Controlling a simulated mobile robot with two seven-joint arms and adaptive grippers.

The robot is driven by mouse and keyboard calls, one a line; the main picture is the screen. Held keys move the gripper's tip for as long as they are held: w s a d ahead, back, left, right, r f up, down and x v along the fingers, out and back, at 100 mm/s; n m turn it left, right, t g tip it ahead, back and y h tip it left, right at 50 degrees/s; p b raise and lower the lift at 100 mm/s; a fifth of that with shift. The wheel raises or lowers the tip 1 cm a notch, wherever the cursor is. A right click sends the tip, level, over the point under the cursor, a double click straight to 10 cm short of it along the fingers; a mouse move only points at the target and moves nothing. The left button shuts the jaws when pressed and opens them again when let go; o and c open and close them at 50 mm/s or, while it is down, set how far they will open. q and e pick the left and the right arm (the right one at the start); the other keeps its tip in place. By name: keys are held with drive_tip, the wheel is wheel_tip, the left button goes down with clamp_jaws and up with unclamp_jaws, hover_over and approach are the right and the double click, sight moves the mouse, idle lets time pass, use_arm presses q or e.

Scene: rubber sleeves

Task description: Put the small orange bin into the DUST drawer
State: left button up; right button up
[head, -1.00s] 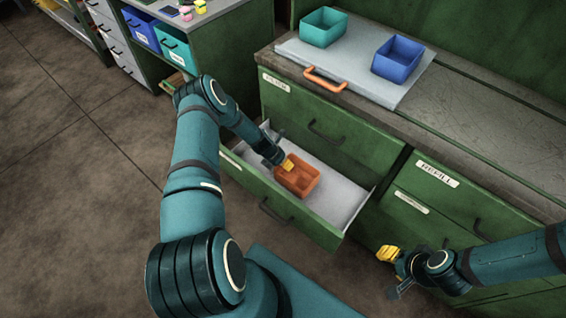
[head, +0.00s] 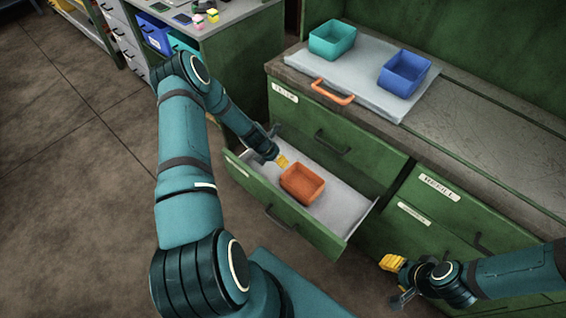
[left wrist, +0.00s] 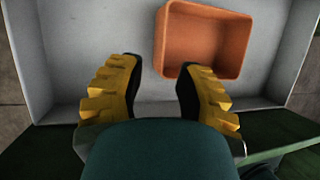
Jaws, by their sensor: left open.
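The small orange bin (head: 302,184) sits upright on the light floor of an open green drawer (head: 345,205). The writing on the drawer's front label is too small to read. My left gripper (head: 282,160) is at the bin's upper left, open and empty, just apart from it. In the left wrist view its yellow fingers (left wrist: 158,85) are spread, and the orange bin (left wrist: 203,42) lies beyond them to the right, inside the drawer. My right gripper (head: 391,262) is low at the right, away from the drawer; its finger gap is not clear.
A teal bin (head: 332,40) and a blue bin (head: 404,73) stand on a grey tray (head: 350,85) with an orange handle on the cabinet top. A closed drawer (head: 335,140) is above the open one. A side bench (head: 235,30) stands at the back left.

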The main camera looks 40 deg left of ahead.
use_arm(q)
drive_tip(key=s+d+r+m+g, duration=0.1)
drive_tip(key=s+d+r+m, duration=0.2)
drive_tip(key=d+m, duration=0.6)
drive_tip(key=s+d+r+m+g, duration=0.1)
drive_tip(key=s+d+r+m, duration=0.15)
drive_tip(key=d+m, duration=0.65)
drive_tip(key=s+d+r+m+h, duration=0.1)
drive_tip(key=s+d+r+m, duration=0.5)
drive_tip(key=s+d+m, duration=0.4)
drive_tip(key=d+m, duration=0.2)
drive_tip(key=m, duration=0.3)
drive_tip(key=shift+s+g, duration=0.25)
drive_tip(key=shift+g, duration=0.05)
drive_tip(key=shift+r, duration=0.1)
